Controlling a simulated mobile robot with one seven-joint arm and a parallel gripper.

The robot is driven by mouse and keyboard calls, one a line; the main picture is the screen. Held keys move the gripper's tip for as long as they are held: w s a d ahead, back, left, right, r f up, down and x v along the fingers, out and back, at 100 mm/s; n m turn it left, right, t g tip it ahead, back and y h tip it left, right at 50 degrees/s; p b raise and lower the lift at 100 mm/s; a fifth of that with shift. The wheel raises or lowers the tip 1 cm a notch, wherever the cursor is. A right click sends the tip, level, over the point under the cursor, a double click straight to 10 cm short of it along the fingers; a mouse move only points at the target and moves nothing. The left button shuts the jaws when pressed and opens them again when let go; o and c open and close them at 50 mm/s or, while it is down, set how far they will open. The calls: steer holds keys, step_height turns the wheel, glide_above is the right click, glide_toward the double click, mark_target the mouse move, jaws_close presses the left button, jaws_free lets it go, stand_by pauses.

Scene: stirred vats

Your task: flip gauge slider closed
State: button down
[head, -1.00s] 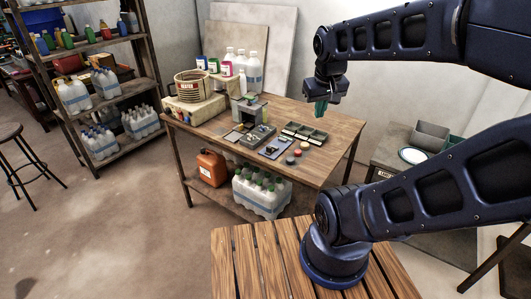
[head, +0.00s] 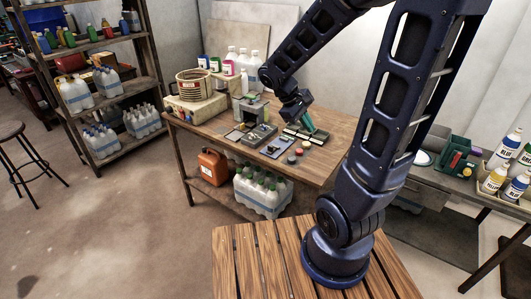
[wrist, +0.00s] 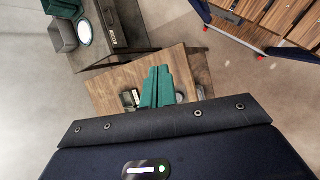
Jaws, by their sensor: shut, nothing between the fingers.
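Several small devices lie on the wooden table: a dark grey box (head: 260,135), a blue-grey plate with dark parts (head: 276,147) and a dark tray (head: 304,134) with compartments. I cannot tell which of them carries the gauge slider; it is too small to make out in the head view. My gripper (head: 309,123) hangs over the back right of the table, above the dark tray, with its teal fingers pointing down and right. In the wrist view the teal fingers (wrist: 157,86) are together and empty, and they hide part of the table below.
A red button (head: 298,152) and a yellowish one (head: 292,159) sit near the table's front right edge (head: 322,180). A grey-green machine (head: 250,108), a coiled drum (head: 194,85) and white bottles (head: 243,63) stand at the table's back left. A side table with paint bottles (head: 496,178) is at right.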

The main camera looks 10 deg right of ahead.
mark_target(270, 148)
steer(key=w+a+f+n+t+h, duration=0.3)
steer(key=a+f+n+t, duration=0.4)
steer(key=a+f+n, duration=0.3)
steer(key=w+a+f+n+t+h, duration=0.3)
steer(key=w+a+f+n+t, duration=0.3)
steer(key=a+f+n, duration=0.4)
step_height(270, 148, down, 4)
steer(key=shift+w+a+f+t, duration=0.15)
steer(key=shift+w+a+t, duration=0.05)
steer(key=shift+a+t, duration=0.25)
steer(key=shift+d, duration=0.1)
steer(key=x, duration=1.4)
steer(key=shift+r, duration=0.2)
steer(key=shift+x, duration=1.9)
steer(key=shift+d+r, duration=0.1)
